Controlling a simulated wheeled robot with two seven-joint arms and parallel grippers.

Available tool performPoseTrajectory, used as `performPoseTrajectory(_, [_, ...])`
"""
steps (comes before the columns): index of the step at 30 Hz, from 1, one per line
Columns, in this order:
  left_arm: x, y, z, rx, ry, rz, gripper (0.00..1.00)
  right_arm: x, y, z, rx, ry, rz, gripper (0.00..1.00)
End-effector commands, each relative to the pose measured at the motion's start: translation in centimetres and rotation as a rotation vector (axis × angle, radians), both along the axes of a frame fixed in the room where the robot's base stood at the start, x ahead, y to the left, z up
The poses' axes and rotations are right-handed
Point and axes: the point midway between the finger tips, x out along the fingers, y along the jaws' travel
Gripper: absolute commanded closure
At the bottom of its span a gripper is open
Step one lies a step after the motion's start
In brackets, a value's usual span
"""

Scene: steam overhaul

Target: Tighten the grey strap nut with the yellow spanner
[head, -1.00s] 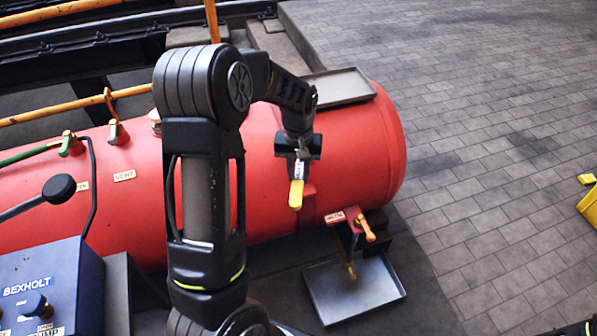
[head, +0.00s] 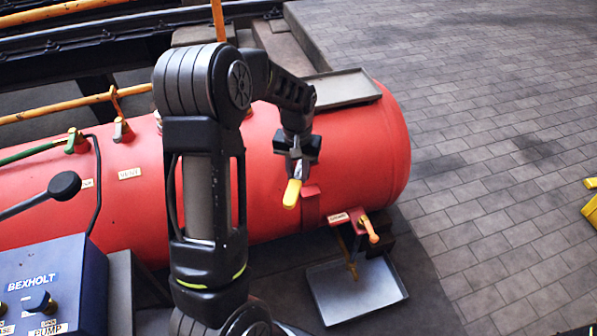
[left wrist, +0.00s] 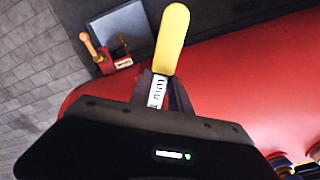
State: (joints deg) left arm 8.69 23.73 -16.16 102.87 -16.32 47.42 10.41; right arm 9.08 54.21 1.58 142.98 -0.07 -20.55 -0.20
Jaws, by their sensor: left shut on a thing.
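My left gripper (head: 296,160) is shut on the yellow spanner (head: 292,193) and holds it in front of the red tank, left of the red strap bracket (head: 311,206). The spanner's yellow handle hangs down, slightly tilted. In the left wrist view the yellow handle (left wrist: 172,40) sticks out beyond the fingers (left wrist: 160,92), with a pale lettered part between them. I cannot make out the grey strap nut; the gripper and arm cover part of the tank. My right gripper is not in view.
The red tank (head: 360,160) carries a grey tray (head: 342,87) on top. A drain valve with an orange lever (head: 370,230) stands above a metal drip tray (head: 326,302). A blue control box (head: 70,280) is at lower left. Paved floor (head: 500,180) is open at right.

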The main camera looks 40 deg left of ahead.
Motion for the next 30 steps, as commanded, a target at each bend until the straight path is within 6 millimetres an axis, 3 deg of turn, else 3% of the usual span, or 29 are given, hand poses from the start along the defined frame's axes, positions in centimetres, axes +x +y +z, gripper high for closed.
performPoseTrajectory(30, [-0.5, 2.5, 0.2, 0.003, -0.004, -0.254, 1.0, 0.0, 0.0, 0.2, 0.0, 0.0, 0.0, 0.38])
